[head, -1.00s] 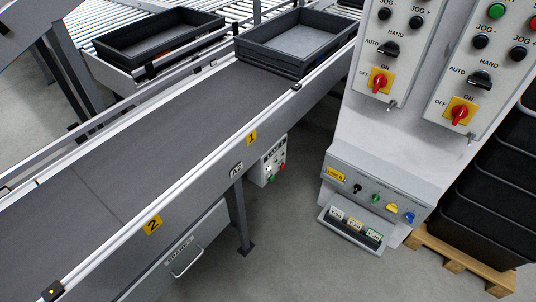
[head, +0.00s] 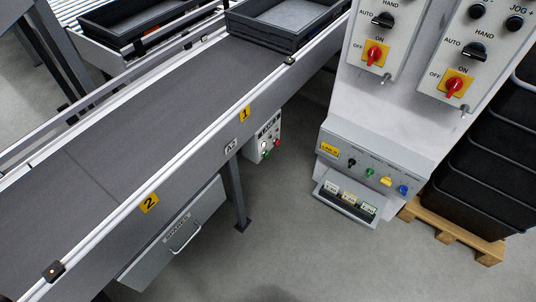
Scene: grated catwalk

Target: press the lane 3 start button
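No button that I can read as lane 3 start is in view. A small grey control box (head: 265,137) hangs under the conveyor's near side, with a green button (head: 265,154), a red button (head: 277,143) and a label too small to read. A sloped console (head: 372,166) on the pale cabinet carries a row of black, green, yellow and blue controls; its yellow label (head: 329,149) is not legible to me. Two upright panels above it hold black AUTO/HAND selectors and red ON/OFF switches (head: 374,54), (head: 453,86). Neither of my grippers is in view.
A dark belt conveyor (head: 120,150) with yellow tags 1 and 2 crosses the left, carrying a dark tray (head: 290,18) at its far end. A SPARES drawer (head: 175,240) sits below. Black crates (head: 484,180) stand on a wooden pallet (head: 455,232) at right. Floor between is clear.

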